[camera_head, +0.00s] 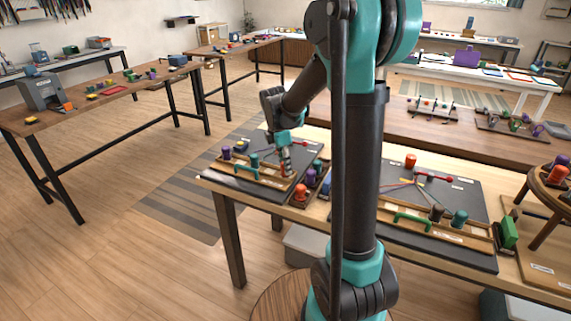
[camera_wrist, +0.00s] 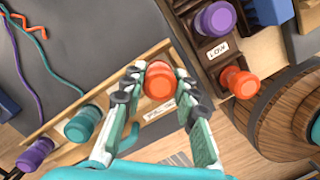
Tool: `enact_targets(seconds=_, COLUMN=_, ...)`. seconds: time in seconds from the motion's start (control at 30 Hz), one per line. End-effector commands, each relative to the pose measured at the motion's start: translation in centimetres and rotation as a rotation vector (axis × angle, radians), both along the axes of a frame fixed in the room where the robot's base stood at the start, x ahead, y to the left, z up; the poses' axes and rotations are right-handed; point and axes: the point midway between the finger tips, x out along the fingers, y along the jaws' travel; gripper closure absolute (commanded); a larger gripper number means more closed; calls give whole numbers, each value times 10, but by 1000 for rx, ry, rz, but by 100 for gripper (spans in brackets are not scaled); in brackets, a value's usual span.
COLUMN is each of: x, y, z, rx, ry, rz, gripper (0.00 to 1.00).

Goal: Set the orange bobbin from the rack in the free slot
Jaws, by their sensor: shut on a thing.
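My gripper (camera_wrist: 158,88) is shut on an orange bobbin (camera_wrist: 158,80), seen end-on between its fingers in the wrist view. In the head view my gripper (camera_head: 286,163) is low over the right end of the left board's wooden slotted rail (camera_head: 245,176). In the wrist view a teal bobbin (camera_wrist: 82,125) and a purple bobbin (camera_wrist: 36,154) stand along that rail, left of the held one. The fingers and bobbin cover the rail below, so I cannot tell whether the bobbin touches it. The dark rack (camera_wrist: 207,50) holds a purple bobbin (camera_wrist: 215,19) and another orange bobbin (camera_wrist: 239,83).
A round wooden stand (camera_wrist: 285,115) is close on the right in the wrist view. Coloured cords (camera_wrist: 38,65) cross the grey board at left. In the head view a second braiding board (camera_head: 430,200) with bobbins lies right of my arm.

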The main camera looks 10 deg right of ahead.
Motion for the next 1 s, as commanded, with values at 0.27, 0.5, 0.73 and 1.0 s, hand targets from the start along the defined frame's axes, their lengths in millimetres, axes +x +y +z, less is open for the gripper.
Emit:
enact_targets(seconds=0.27, x=0, y=0, z=-5, rx=0, ry=0, rz=0, gripper=100)
enact_targets(seconds=0.5, x=0, y=0, z=-5, rx=0, ry=0, rz=0, gripper=100)
enact_targets(seconds=0.73, x=0, y=0, z=-5, rx=0, ry=0, rz=0, gripper=50)
enact_targets(seconds=1.0, x=0, y=0, z=-5, rx=0, ry=0, rz=0, gripper=47)
